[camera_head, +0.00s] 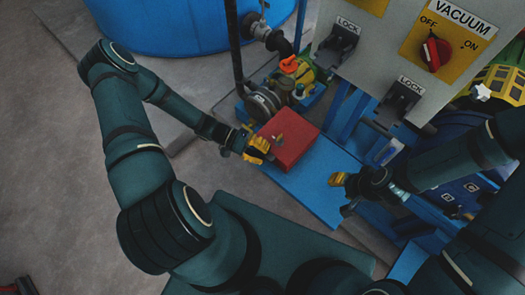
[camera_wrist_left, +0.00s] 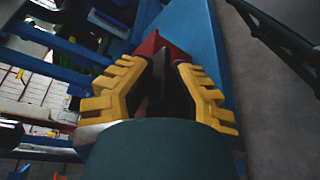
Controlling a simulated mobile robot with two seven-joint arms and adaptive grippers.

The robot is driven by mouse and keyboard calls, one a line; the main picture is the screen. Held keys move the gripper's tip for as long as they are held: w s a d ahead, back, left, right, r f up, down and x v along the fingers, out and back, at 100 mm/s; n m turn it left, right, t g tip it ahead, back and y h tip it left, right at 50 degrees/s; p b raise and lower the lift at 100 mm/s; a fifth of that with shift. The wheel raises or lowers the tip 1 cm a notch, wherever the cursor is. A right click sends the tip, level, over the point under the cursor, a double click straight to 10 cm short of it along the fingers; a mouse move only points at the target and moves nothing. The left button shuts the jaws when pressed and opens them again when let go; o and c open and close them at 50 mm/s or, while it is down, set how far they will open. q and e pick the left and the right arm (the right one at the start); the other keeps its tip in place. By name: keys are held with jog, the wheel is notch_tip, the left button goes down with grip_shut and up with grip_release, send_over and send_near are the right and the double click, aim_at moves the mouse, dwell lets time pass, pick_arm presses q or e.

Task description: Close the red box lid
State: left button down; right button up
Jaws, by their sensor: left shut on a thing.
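The red box (camera_head: 297,142) sits on a blue ledge, and its flat red top faces up in the head view. My left gripper (camera_head: 268,150) is at the box's left side, its yellow fingers against the edge. In the left wrist view the yellow fingers of the left gripper (camera_wrist_left: 158,75) are shut on a dark red part, which I take as the lid's edge; red (camera_wrist_left: 152,44) also shows beyond them. How far the lid is open is unclear. My right gripper (camera_head: 343,190) is apart from the box, to its lower right; its finger gap is unclear.
A grey control panel with a red vacuum knob (camera_head: 435,52) and two black lock latches (camera_head: 340,38) stands at upper right. A pump with pipes (camera_head: 265,101) is just behind the box. The blue ledge (camera_head: 308,178) is bare in front. Grey floor lies left.

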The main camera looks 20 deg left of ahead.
pick_arm(q)
jog(key=shift+w+f, duration=0.15)
jog(key=shift+f, duration=0.15)
jog(key=c, duration=1.1)
grip_release()
jog(key=shift+c, duration=0.2)
jog(key=shift+o, duration=0.4)
jog(key=shift+w, duration=0.15)
jog(key=a+r, duration=0.2)
jog(key=a, duration=0.9)
jog(key=shift+s+a+r, duration=0.15)
jog(key=shift+s+a, duration=0.1)
jog(key=shift+a, duration=0.1)
